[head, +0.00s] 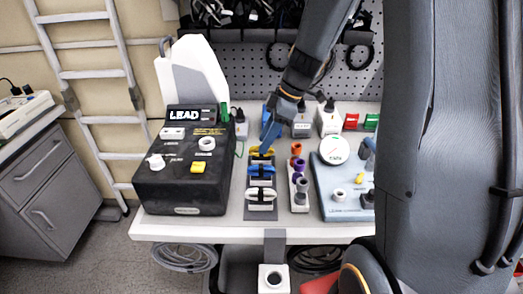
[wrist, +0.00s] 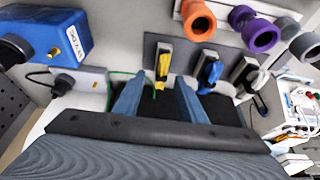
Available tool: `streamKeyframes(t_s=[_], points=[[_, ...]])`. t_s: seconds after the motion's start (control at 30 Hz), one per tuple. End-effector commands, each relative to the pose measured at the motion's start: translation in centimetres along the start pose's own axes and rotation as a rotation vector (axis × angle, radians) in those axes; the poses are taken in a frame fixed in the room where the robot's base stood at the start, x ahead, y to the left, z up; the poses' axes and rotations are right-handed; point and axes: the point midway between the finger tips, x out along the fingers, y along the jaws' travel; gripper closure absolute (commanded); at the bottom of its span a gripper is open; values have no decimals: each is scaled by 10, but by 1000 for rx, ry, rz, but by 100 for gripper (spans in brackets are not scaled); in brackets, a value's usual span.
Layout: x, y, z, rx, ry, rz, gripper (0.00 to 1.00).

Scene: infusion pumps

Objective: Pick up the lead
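The word LEAD shows on a black box (head: 185,165) with knobs, left on the bench. Right of it, a dark strip carries a yellow piece (head: 262,153), a blue piece (head: 260,170) and a white piece (head: 260,196), in a row; I cannot tell for sure which is the lead. My gripper (head: 266,138) is low over the strip's far end, by the yellow piece. In the wrist view my gripper (wrist: 160,82) is open, its two fingers apart. The yellow piece (wrist: 162,66) lies ahead between the fingertips, not visibly gripped. The blue piece (wrist: 209,72) is right of it.
A thin green wire (wrist: 111,84) runs beside the yellow piece. Orange, purple and grey rings (head: 299,172) stand close right of the strip. A pale blue unit with a dial (head: 334,151) is farther right. White-labelled boxes (head: 301,127) stand behind. The bench's front edge (head: 180,230) is clear.

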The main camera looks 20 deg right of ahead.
Motion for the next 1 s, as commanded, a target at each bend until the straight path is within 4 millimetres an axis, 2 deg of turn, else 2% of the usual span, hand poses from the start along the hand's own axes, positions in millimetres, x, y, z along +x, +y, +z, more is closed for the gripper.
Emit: streamKeyframes(t_s=[0.2,0.53,0.77,1.0], points=[[27,-3,-1,-2,-1,-3,62],[34,-2,-2,-4,-1,-1,62],[34,-3,-2,-4,-1,-1,100],[33,-2,-2,-4,-1,-1,100]])
